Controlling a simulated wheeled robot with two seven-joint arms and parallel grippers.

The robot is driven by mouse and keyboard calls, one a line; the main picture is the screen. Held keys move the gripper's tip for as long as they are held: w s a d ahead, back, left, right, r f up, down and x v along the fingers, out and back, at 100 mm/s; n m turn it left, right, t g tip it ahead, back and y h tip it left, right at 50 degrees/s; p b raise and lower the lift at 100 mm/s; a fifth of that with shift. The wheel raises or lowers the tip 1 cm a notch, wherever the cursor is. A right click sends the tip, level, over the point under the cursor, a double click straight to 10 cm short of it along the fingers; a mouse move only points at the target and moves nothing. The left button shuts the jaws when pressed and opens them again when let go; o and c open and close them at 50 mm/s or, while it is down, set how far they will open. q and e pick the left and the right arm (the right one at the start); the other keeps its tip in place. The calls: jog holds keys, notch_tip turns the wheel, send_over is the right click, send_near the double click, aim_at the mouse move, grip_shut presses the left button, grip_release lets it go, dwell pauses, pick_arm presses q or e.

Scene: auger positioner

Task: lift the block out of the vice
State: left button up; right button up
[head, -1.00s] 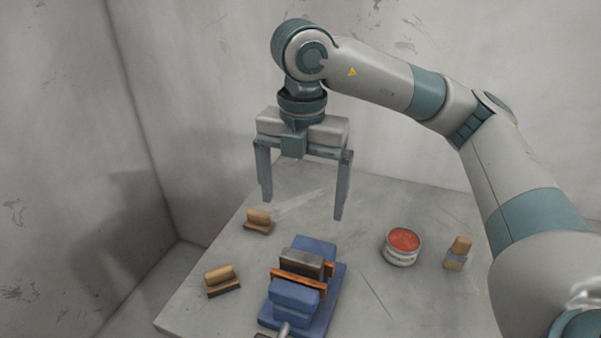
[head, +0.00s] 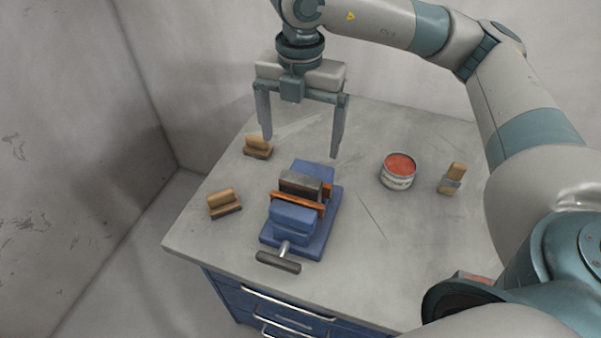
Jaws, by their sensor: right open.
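The blue vice (head: 295,222) stands on the grey bench top, its bar handle (head: 278,262) toward the front edge. A dark grey block (head: 301,185) sits between the vice's orange-brown jaw faces (head: 298,203), its top showing and its lower part hidden. My right gripper (head: 300,146) is open and empty, fingers pointing down, above and behind the vice, apart from the block. My left gripper is not in view.
Two wooden-backed brushes (head: 258,147) (head: 224,203) lie left of the vice. A round tin with a red top (head: 398,171) and a small wooden-handled item (head: 451,178) stand to the right. The bench (head: 360,270) has blue drawers below. Walls stand behind and left.

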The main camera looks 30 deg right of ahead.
aim_at(299, 180)
notch_tip(299, 180, down, 12)
jog(key=p, duration=0.3)
jog(key=shift+r+p, duration=0.15)
jog(key=shift+p, duration=0.15)
jog(key=shift+f, duration=0.7)
jog(key=shift+r, duration=0.1)
jog(key=c, duration=2.2)
jog(key=shift+o, duration=0.2)
jog(key=shift+s+a, duration=0.1)
jog(key=shift+a, duration=0.1)
jog(key=shift+r, duration=0.2)
jog(key=shift+r+p, duration=1.55)
jog(key=shift+r, duration=2.2)
